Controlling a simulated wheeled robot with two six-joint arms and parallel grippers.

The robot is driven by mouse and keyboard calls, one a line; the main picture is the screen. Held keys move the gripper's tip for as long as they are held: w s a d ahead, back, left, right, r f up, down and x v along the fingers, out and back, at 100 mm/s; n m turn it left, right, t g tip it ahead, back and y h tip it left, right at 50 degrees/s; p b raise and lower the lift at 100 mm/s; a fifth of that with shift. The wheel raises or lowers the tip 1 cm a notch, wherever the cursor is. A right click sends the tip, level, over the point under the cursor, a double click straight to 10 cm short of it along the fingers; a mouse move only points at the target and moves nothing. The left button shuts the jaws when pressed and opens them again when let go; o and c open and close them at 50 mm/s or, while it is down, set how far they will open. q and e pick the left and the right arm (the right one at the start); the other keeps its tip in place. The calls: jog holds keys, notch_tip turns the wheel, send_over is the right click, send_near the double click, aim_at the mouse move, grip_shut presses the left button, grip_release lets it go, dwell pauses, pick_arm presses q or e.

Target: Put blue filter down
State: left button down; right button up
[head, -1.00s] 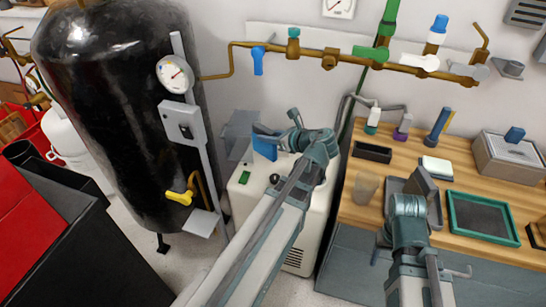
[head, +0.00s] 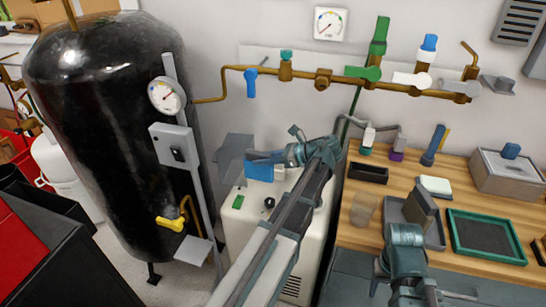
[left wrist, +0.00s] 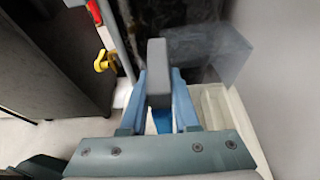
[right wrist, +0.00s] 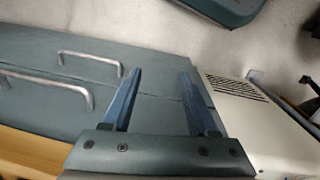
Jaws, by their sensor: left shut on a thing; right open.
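The blue filter (head: 259,171) shows as a small blue panel at the back of the white machine's top in the head view. My right gripper (right wrist: 160,85) is open and empty in front of the grey drawers.
The white machine (head: 238,225) stands between the black tank (head: 110,130) and the wooden bench (head: 375,208). A grey bracket (head: 232,152) is on the wall beside my left gripper. A green-rimmed tray (head: 487,257) lies on the bench. Brass pipes (head: 300,74) run above.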

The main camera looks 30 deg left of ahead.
pick_arm(q)
jog(key=w+a, duration=0.3)
jog(key=w, duration=0.8)
notch_tip(320, 180, down, 7)
jog(key=b, duration=0.7)
jog(key=shift+w+d+f, duration=0.1)
jog(key=shift+f, duration=0.05)
jog(key=c, duration=0.7)
grip_release()
jog(key=shift+o, duration=0.2)
